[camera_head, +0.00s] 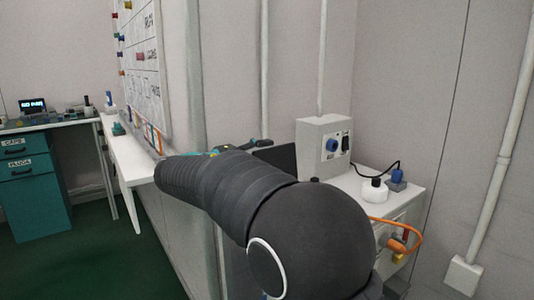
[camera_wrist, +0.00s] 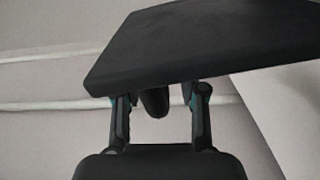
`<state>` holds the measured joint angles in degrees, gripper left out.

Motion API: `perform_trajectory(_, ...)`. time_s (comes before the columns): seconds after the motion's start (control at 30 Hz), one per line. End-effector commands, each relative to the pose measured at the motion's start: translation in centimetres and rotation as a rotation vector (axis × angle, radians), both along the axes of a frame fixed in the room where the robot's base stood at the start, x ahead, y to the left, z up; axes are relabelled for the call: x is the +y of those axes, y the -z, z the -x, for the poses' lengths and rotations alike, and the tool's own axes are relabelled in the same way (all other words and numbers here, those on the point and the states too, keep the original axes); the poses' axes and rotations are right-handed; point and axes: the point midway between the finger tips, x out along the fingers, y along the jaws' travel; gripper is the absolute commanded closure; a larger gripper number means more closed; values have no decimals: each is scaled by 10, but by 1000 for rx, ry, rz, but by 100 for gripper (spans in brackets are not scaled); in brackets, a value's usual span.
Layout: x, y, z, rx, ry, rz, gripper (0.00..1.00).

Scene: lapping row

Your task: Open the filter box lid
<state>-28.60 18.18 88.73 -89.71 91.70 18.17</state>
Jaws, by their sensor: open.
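A dark flat panel, which looks like the filter box lid (camera_head: 280,157), stands raised at a steep tilt behind my arm in the head view. In the wrist view the lid (camera_wrist: 205,45) fills the upper middle, with a dark rounded handle (camera_wrist: 154,103) below its edge. My gripper (camera_wrist: 159,98) is open, its two fingers on either side of the handle and their tips close to the lid. I cannot tell whether they touch. In the head view my gripper (camera_head: 243,146) is partly visible left of the lid. The filter box body is mostly hidden by my arm.
A wall board (camera_head: 140,60) and narrow white shelf (camera_head: 130,165) are at left.

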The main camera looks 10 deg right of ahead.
Motion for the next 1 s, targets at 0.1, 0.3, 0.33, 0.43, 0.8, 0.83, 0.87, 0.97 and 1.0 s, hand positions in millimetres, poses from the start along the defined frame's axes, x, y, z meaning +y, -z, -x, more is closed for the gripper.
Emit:
perform_trajectory(0.1,-8,0,-4,0,1,0,59)
perform_trajectory(0.3,-12,0,-6,0,0,0,59)
perform_trajectory(0.33,-12,0,-6,0,0,0,59)
perform_trajectory(0.43,-12,0,-6,0,0,0,59)
perform_trajectory(0.8,-11,0,-6,0,0,0,100)
perform_trajectory(0.83,-11,0,-6,0,0,0,100)
perform_trajectory(0.87,-11,0,-5,0,0,0,100)
perform_trajectory(0.97,-12,1,-4,-12,0,-6,100)
perform_trajectory(1.0,-12,1,-3,-21,0,-11,100)
